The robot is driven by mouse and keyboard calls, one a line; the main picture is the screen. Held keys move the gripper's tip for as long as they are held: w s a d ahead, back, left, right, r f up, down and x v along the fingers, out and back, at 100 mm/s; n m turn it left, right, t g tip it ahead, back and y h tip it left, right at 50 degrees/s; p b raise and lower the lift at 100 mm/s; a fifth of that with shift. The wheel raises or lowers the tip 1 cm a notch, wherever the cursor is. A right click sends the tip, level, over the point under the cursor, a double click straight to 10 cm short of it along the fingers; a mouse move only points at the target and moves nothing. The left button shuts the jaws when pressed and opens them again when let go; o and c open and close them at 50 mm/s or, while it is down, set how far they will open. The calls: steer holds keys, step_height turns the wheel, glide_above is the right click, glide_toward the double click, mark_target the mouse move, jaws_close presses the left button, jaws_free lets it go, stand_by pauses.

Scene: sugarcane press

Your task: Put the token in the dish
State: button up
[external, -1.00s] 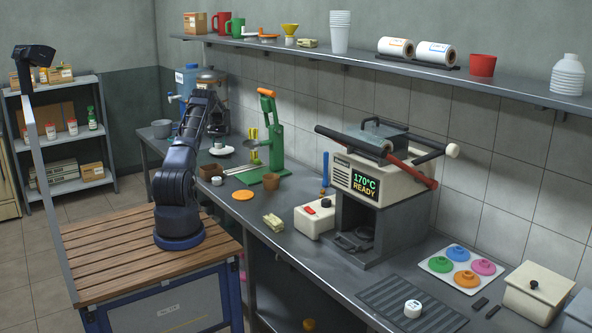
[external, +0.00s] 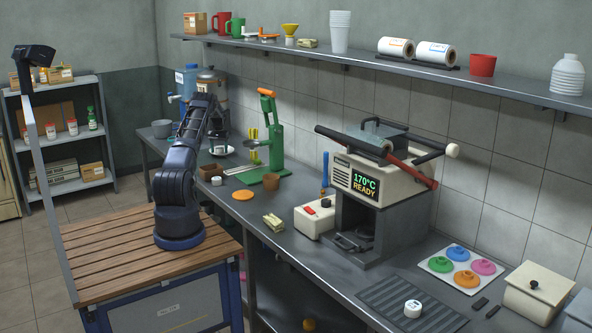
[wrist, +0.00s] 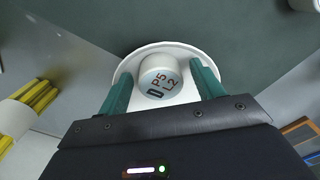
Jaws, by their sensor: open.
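The token (wrist: 160,78) is a short white cylinder with a grey top marked "D P5 L2". In the wrist view it sits inside the outline of the round white dish (wrist: 178,48) and looks to rest in it. My gripper (wrist: 161,70) is open, with one green finger on each side of the token and a visible gap to each. The fingers reach over the dish. In the external view the dish (external: 222,151) stands on the counter beyond my arm. My gripper and the token cannot be made out clearly there.
Yellow sticks (wrist: 35,97) in a white holder stand left in the wrist view. The green press (external: 270,150) stands right of the dish. The counter around the orange disc (external: 243,195) is mostly clear.

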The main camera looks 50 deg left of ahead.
steer(key=shift+r, duration=0.1)
step_height(320, 180, up, 12)
stand_by(0.5)
steer(key=shift+r, duration=0.15)
